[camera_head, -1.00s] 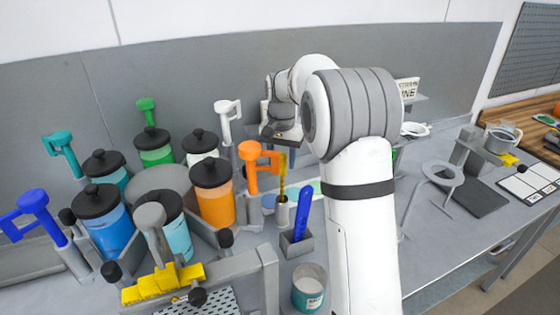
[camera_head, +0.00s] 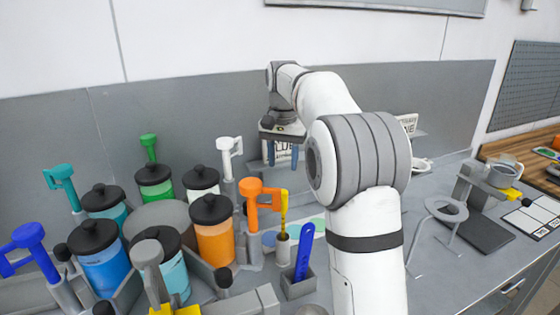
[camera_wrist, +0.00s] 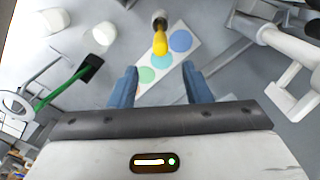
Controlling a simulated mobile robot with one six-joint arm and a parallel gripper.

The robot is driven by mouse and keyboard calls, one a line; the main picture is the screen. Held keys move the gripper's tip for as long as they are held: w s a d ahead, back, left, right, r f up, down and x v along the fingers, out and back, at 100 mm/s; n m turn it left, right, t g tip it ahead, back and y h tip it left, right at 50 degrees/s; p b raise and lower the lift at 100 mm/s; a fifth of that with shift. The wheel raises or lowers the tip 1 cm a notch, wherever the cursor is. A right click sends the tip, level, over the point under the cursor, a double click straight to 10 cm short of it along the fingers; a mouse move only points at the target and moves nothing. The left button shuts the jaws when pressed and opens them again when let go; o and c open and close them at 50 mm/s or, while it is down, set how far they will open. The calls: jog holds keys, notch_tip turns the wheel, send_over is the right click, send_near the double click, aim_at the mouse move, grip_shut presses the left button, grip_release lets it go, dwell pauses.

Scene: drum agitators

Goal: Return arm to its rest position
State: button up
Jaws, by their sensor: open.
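My gripper (camera_head: 282,155) hangs in the air above the back of the bench in the head view, in front of the grey back panel. Its two blue fingers are apart. The wrist view shows my gripper (camera_wrist: 160,88) open from above, with nothing between the fingertips. Below it lie a white strip with coloured discs (camera_wrist: 156,60) and a holder with a yellow-handled tool (camera_wrist: 160,38). My white arm reaches from the front right of the picture up and back to the gripper.
Left stands a cluster of black-lidded drums, among them an orange one (camera_head: 214,235) and a blue one (camera_head: 100,258), with coloured agitator handles. A blue tool sits in a grey holder (camera_head: 298,284). Right are a ring stand (camera_head: 446,210) and a dark-based device (camera_head: 484,232).

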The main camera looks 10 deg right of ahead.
jog(key=s+r+n+t, duration=0.1)
jog(key=s+r+n, duration=0.2)
jog(key=s, duration=0.5)
jog(key=s+r+n+t, duration=0.2)
jog(key=s+r, duration=0.1)
jog(key=s, duration=0.6)
jog(key=s+f+n+b, duration=0.1)
jog(key=s+f+b, duration=0.1)
jog(key=s+f, duration=1.3)
notch_tip(320, 180, down, 3)
jog(key=shift+s+a+r, duration=0.1)
jog(key=shift+s+a, duration=0.1)
jog(key=shift+s, duration=0.2)
